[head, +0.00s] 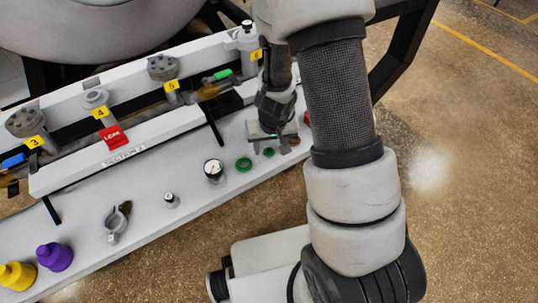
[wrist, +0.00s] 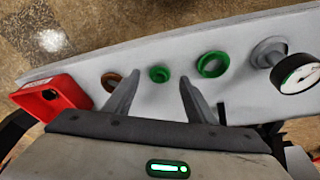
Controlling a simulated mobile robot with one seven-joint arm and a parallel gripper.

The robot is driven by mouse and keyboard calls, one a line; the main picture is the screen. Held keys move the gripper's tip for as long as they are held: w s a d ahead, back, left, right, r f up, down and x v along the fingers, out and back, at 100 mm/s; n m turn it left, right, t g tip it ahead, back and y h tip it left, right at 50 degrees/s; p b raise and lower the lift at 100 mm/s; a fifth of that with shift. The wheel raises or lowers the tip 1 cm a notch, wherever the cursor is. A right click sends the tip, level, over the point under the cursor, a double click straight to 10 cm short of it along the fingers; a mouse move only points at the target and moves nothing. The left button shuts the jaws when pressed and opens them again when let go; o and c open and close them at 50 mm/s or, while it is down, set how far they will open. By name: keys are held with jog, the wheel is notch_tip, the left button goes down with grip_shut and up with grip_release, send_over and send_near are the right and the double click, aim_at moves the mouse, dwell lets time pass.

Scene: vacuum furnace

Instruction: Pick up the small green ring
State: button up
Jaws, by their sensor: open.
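The small green ring (wrist: 153,75) lies on the white bench top. In the wrist view it shows just beyond and between the tips of my gripper (wrist: 160,86). In the head view the small green ring (head: 268,153) shows just below my gripper (head: 270,147), which points down at the bench. The two fingers are apart with nothing between them. The height of the fingertips above the ring is hard to tell. A larger green ring (wrist: 201,66) lies to the right in the wrist view, and this larger ring (head: 238,164) is left of the small one in the head view.
A pressure gauge (head: 214,168) stands left of the larger ring. A clamp (head: 113,226), a purple bottle (head: 55,257) and numbered valve fittings (head: 163,68) are farther left.

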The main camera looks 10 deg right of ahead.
jog(key=shift+x, duration=0.8)
